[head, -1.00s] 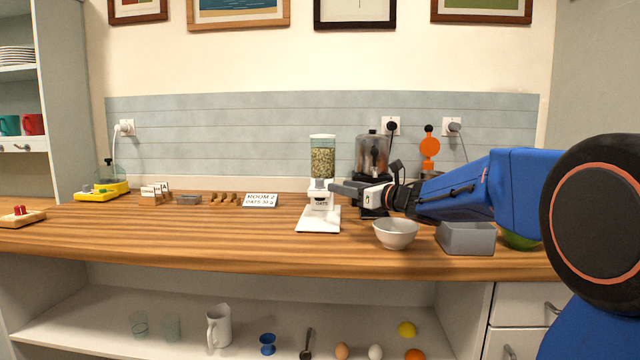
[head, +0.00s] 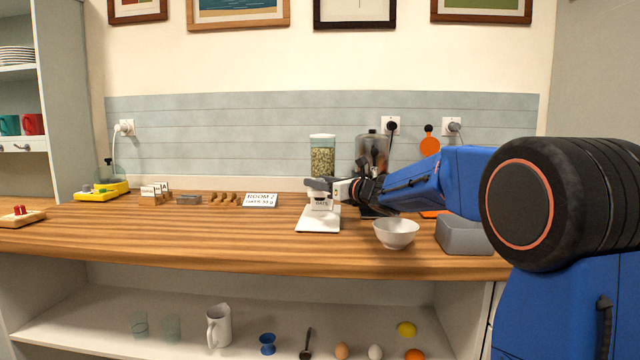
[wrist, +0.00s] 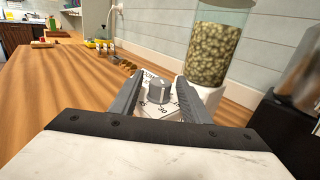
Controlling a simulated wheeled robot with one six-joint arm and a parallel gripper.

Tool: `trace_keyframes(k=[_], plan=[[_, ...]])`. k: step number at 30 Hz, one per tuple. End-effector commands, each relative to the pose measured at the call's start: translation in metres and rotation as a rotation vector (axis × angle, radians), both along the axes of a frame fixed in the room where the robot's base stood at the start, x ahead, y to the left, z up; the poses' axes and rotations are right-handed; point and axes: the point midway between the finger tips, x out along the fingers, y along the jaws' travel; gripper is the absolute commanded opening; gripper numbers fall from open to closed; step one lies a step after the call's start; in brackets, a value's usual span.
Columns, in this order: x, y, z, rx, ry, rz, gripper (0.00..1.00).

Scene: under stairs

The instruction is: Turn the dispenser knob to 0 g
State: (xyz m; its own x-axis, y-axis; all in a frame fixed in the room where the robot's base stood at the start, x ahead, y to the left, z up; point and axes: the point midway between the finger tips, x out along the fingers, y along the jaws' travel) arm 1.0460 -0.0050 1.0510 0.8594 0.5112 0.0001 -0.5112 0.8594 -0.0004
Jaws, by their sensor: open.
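The dispenser (head: 322,160) stands on the counter, a clear container of oat-coloured pieces above a white base labelled OATS. It also shows in the wrist view (wrist: 210,52). Its grey knob (wrist: 159,91) sits on a white dial with numbers, which are too small to read surely. My gripper (head: 318,184) is in front of the dispenser and hides the knob in the head view. In the wrist view my gripper (wrist: 158,98) is open, with one finger on each side of the knob and visible gaps between. The knob's pointer setting cannot be told.
A white bowl (head: 396,233) and a grey bin (head: 463,236) stand to the right. A blender (head: 371,155) is behind my arm. A card reading ROOM 2 (head: 260,200) lies left of the dispenser.

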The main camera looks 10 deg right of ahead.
Motion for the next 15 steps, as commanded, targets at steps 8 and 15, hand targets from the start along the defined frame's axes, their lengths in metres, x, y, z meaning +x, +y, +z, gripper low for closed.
trace_keyframes(k=[8, 15], plan=[[-0.0002, -0.0002, -0.0002, 0.000, 0.000, 0.000, 0.01], [0.0001, -0.0010, -0.0005, 0.001, 0.001, 0.019, 0.01]])
